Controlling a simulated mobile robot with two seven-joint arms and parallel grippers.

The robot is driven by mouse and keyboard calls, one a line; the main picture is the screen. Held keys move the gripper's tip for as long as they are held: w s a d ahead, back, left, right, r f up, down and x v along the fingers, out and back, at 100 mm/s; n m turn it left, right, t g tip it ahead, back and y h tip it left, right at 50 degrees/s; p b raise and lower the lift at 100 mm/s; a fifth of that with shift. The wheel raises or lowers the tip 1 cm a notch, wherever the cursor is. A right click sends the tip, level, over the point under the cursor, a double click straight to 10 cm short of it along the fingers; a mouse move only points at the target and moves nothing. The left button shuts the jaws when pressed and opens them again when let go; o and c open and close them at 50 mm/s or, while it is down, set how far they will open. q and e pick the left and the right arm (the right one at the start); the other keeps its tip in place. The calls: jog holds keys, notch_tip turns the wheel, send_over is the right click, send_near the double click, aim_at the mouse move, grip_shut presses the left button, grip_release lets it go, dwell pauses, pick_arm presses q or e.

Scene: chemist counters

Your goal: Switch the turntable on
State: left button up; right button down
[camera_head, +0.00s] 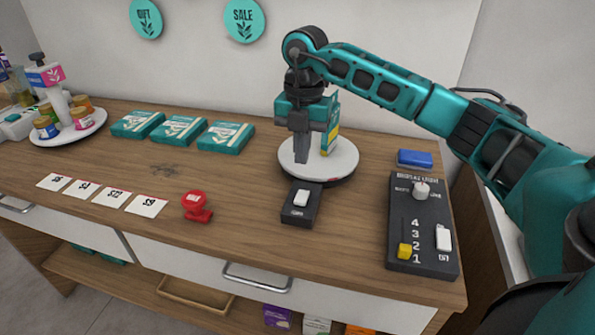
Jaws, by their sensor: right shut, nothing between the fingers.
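The white round turntable (346,163) stands near the back of the wooden counter, with a teal and yellow box (331,138) upright on it. A small black switch box (296,216) with a white rocker (301,198) sits just in front of the turntable. My right gripper (301,158) points down with its fingers shut and empty. In the picture it covers part of the turntable's left half, above and behind the rocker. I cannot tell its exact height; it looks apart from the rocker. My left gripper is not in view.
A black control panel (424,258) with a knob, yellow slider and white switch lies at right, a blue block (415,158) behind it. A red stamp-like object (196,205), price cards (97,193) and teal boxes (226,137) lie left. A round white stand (50,141) holds jars.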

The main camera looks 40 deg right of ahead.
jog(key=r, duration=0.5)
jog(key=shift+w+d+r, duration=0.1)
jog(key=shift+d+r, duration=0.05)
jog(key=shift+d, duration=0.1)
dwell(0.3)
